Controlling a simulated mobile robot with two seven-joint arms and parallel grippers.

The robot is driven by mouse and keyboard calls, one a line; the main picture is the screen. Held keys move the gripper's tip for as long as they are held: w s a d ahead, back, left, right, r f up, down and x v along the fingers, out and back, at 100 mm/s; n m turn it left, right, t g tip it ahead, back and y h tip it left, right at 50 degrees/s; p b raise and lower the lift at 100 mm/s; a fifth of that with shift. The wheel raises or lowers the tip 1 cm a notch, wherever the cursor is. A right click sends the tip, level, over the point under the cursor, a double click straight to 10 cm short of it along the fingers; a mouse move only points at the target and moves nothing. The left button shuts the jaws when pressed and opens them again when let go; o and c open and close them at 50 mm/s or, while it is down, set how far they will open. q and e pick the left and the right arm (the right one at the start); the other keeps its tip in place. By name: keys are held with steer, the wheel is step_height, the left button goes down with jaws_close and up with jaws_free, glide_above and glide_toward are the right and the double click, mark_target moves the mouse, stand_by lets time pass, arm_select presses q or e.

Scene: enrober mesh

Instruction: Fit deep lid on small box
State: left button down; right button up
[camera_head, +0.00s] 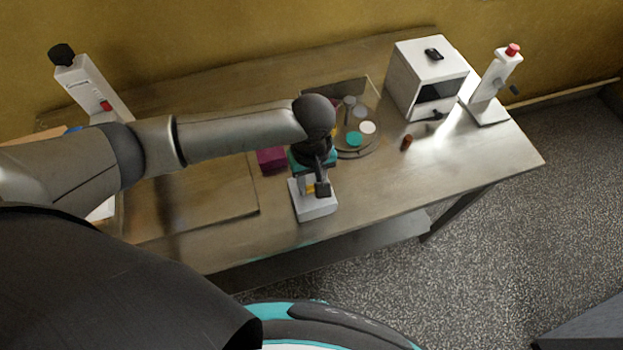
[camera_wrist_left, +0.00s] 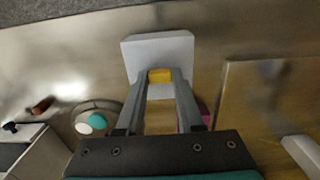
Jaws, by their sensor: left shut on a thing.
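My left gripper (camera_head: 314,187) points down over the front middle of the table. It is shut on a small yellow piece (camera_wrist_left: 160,76), which shows between the fingertips in the left wrist view. Right at the yellow piece is a white square block (camera_wrist_left: 160,46), also seen under the gripper in the head view (camera_head: 316,209). I cannot tell if the yellow piece is joined to the white block or only touches it, nor which is lid or box. A magenta box (camera_head: 270,159) sits just left of the gripper, partly hidden in the wrist view. My right gripper is out of view.
A round tray (camera_head: 372,146) with several coloured discs lies behind the gripper. A brown piece (camera_head: 406,142) and a white oven-like machine (camera_head: 420,78) stand to the right. A white stand with a red knob (camera_head: 491,100) is at the right end. A flat board (camera_head: 190,215) lies left.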

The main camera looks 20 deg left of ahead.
arm_select(q)
steer(key=shift+f, duration=1.05)
steer(key=shift+c, duration=2.3)
jaws_free()
steer(key=shift+r, duration=0.1)
step_height(320, 180, up, 15)
steer(key=p, duration=0.1)
steer(key=shift+p, duration=0.4)
